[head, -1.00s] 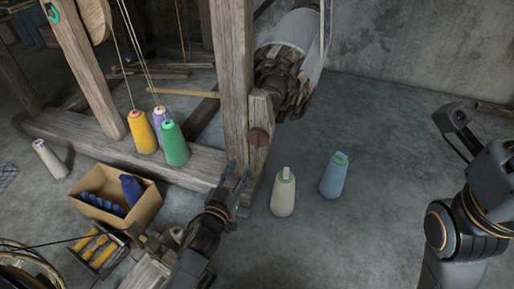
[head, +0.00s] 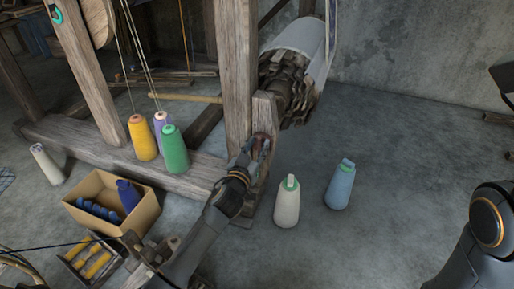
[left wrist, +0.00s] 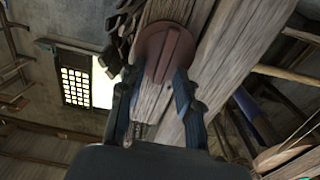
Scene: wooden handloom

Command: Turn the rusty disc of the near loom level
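The rusty disc (left wrist: 166,45) is round and red-brown, on the wooden post of the near loom (left wrist: 229,62). In the left wrist view a faint raised line seems to cross it, running roughly up and down in the picture. My left gripper (left wrist: 156,76) is open, with one finger on each side of the disc's lower part. I cannot tell whether the fingers touch it. In the head view my left gripper (head: 260,147) is up at the post and largely covers the disc. My right gripper is out of view; only part of that arm shows at the right edge.
A cream cone (head: 287,204) and a blue cone (head: 340,187) stand on the floor right of the post. Yellow (head: 142,139) and green (head: 174,152) cones stand on the loom beam. A cardboard box (head: 146,213) is at left. Floor at right is clear.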

